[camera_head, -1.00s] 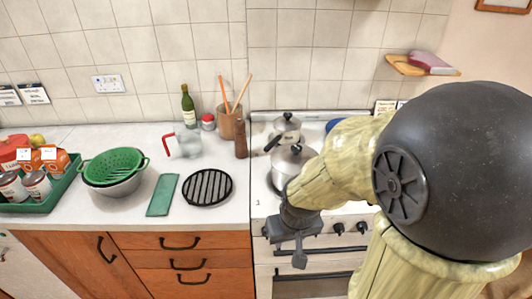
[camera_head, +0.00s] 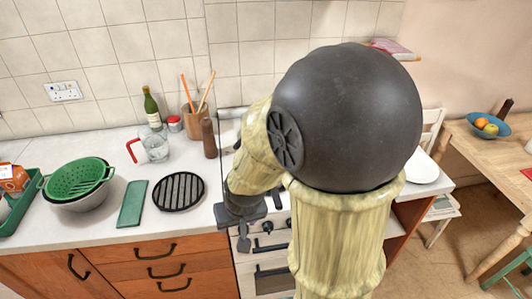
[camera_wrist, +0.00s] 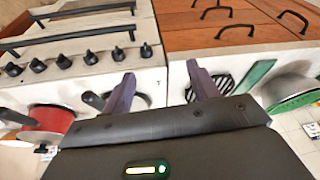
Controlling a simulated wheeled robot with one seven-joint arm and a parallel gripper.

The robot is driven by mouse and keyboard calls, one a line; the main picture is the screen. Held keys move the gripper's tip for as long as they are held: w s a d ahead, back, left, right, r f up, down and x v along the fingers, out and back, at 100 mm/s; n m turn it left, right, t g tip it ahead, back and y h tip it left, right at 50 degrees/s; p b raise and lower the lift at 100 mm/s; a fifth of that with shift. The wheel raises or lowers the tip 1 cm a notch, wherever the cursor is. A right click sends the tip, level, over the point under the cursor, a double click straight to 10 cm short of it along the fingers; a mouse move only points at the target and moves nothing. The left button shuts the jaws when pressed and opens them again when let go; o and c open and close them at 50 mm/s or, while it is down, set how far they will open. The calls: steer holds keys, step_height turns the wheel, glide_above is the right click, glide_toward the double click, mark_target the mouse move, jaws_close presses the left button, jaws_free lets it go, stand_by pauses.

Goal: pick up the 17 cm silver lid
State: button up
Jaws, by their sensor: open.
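My gripper (camera_head: 242,228) hangs at the front edge of the stove in the head view, its jaws pointing down. In the wrist view my gripper (camera_wrist: 162,88) is open, with nothing between its two fingers. I cannot make out the silver lid in either view now. My arm covers most of the stove top in the head view. The wrist view shows a black handle (camera_wrist: 94,100) and part of a pan beside the left finger; I cannot tell whether a lid is on it.
The stove front with black knobs (camera_wrist: 90,58) is close to my gripper. A red pot (camera_wrist: 50,120) is at left in the wrist view. On the counter are a black round grill (camera_head: 179,191), a green board (camera_head: 132,204), a green colander (camera_head: 78,178) and a glass jug (camera_head: 155,148).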

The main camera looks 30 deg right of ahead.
steer(key=w+d+m+t+h+p, duration=0.25)
steer(key=w+m, duration=0.25)
steer(key=w, duration=0.6)
steer(key=w+d+r+m+t+h, duration=0.3)
steer(key=r+h, duration=0.3)
steer(key=h, duration=0.2)
steer(key=shift+d+m+h+p, duration=0.3)
steer(key=shift+d+m+h, duration=0.1)
steer(key=shift+d, duration=0.45)
steer(key=shift+f, duration=0.1)
steer(key=p+x, duration=0.1)
steer(key=x, duration=1.1)
steer(key=shift+f, duration=0.15)
